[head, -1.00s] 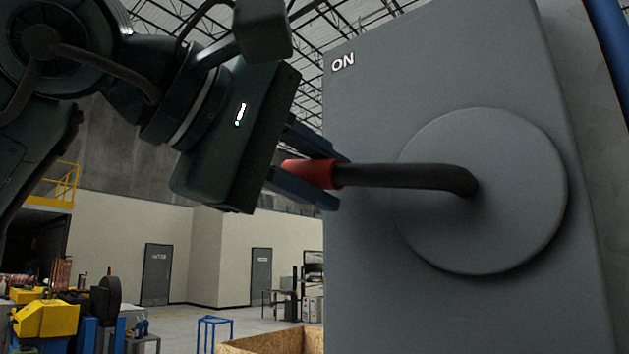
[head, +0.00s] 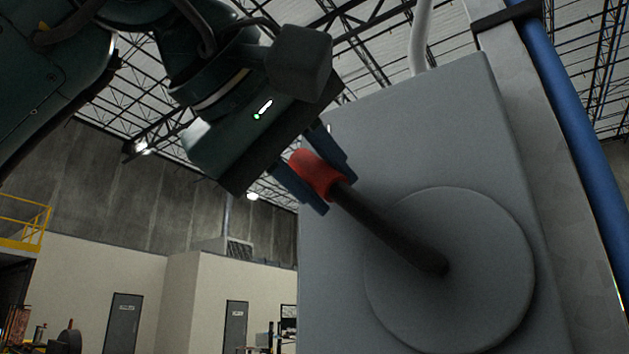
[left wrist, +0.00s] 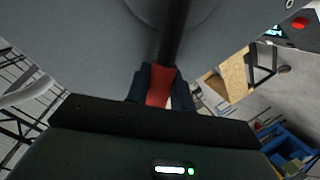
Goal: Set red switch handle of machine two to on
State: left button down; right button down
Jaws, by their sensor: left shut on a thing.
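The switch is a grey box (head: 370,140) with a round disc (head: 500,240) on its face. A dark lever (head: 395,230) runs from the disc up and to the left, ending in a red handle (head: 318,175). My left gripper (head: 315,178) is shut on the red handle, with one blue finger on each side. In the left wrist view the red handle (left wrist: 159,88) sits between the fingers. The ON label is hidden behind my gripper, apart from a small white trace at its edge. My right gripper is not in view.
A blue pipe (head: 575,130) runs beside the box at the right. A pale conduit (head: 420,40) rises above it. A wall with grey doors (head: 124,322) is far behind. A wooden crate (left wrist: 237,75) shows in the left wrist view.

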pick_arm(q)
jog(key=shift+r, duration=0.1)
dwell(0.3)
jog(key=c, duration=1.2)
grip_release()
jog(key=shift+c, duration=0.2)
jog(key=b+v, duration=0.1)
jog(key=v, duration=1.2)
jog(key=shift+b, duration=0.3)
jog(key=shift+s, duration=0.15)
